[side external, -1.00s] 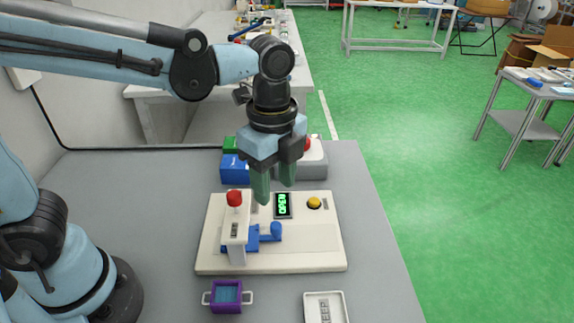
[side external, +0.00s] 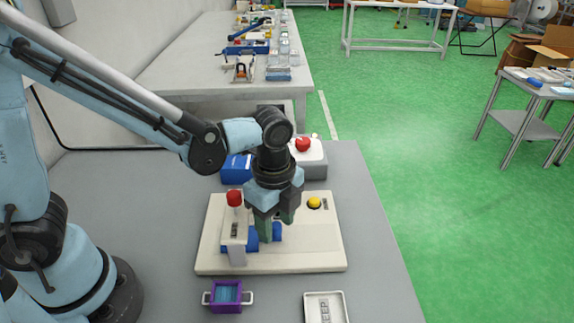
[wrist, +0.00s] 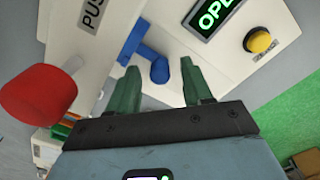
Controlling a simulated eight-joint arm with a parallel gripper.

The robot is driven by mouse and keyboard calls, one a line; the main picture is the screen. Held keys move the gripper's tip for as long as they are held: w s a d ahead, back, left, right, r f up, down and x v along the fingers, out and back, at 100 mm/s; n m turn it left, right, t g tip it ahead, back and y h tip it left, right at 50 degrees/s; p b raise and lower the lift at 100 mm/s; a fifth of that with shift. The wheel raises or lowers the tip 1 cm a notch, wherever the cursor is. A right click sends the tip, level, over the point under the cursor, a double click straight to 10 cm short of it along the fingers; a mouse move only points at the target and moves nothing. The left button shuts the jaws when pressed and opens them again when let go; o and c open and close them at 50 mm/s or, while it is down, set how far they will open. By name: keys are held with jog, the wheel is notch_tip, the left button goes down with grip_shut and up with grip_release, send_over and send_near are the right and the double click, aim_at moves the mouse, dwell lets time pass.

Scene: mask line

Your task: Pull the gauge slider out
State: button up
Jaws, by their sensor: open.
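The blue gauge slider (side external: 253,243) lies on the cream panel (side external: 318,259), beside a cream upright block with a red knob (side external: 234,198). In the wrist view the slider's arm (wrist: 132,43) ends in a rounded blue knob (wrist: 159,71). My gripper (side external: 271,236) is low over the panel with its green fingers pointing down at the slider. In the wrist view my gripper (wrist: 160,66) is open, its two fingertips on either side of the blue knob. I cannot tell whether they touch it. The fingers hide part of the slider in the side view.
A yellow button (side external: 314,202) and a lit green display (wrist: 213,14) are on the panel. A purple box with handles (side external: 228,296) and a white tray (side external: 325,307) stand in front. A blue box (side external: 236,168) and a red button housing (side external: 313,158) stand behind.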

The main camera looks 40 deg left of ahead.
grip_shut()
dwell(0.3)
jog(key=w+d, duration=0.8)
jog(key=shift+w+d, duration=0.1)
grip_release()
dwell(0.3)
notch_tip(320, 180, up, 12)
dwell(0.6)
